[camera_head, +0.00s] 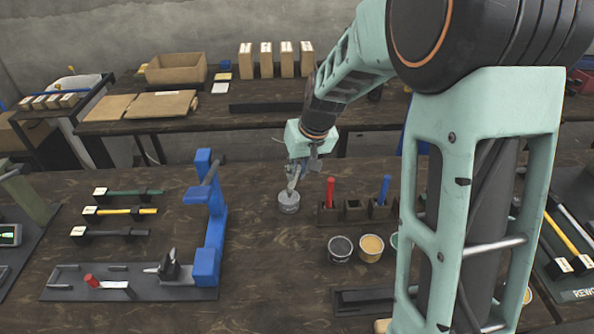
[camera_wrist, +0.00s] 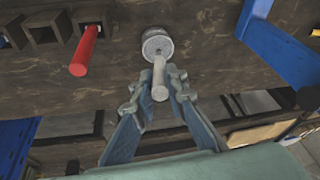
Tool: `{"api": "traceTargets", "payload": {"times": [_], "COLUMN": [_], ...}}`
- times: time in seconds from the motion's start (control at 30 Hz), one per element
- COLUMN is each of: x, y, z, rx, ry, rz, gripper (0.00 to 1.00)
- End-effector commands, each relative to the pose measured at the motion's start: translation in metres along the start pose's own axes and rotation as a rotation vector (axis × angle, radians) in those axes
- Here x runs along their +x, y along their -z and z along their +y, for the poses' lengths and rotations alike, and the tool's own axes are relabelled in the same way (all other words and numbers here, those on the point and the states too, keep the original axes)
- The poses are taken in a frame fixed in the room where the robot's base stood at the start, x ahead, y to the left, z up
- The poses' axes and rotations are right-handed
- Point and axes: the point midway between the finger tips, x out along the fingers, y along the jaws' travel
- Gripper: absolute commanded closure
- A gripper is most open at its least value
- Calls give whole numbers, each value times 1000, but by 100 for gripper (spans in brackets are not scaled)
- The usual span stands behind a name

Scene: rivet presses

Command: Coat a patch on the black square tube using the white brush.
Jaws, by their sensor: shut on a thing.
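My gripper (camera_wrist: 160,95) is shut on the white brush (camera_wrist: 158,76), a pale round handle between its fingers. The brush's lower end meets a small grey-white round pot (camera_wrist: 155,43); I cannot tell how deep it sits. In the head view my gripper (camera_head: 294,176) is right above this pot (camera_head: 289,203) on the dark bench. A short black bar with a pale tag (camera_head: 112,233), which looks like the black square tube, lies at the left, below a yellow (camera_head: 125,211) and a green one (camera_head: 130,192). It is well away from my gripper.
A blue press (camera_head: 213,225) stands between the bars and the pot. A black holder row (camera_head: 328,216) with red (camera_head: 330,190) and blue (camera_head: 384,189) handles is right of the pot. Open pots, one black (camera_head: 340,248), one orange (camera_head: 371,247), stand in front. My arm hides the right side.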

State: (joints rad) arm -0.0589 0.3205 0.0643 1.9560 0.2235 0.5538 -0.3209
Motion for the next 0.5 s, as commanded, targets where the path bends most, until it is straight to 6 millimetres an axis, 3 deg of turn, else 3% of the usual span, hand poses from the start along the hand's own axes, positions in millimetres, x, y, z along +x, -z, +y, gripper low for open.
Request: {"api": "traceTargets", "payload": {"times": [0.5], "x": [7], "y": [-2], "z": [1], "rx": [0], "ry": [0], "rz": [0], "gripper": [100]}}
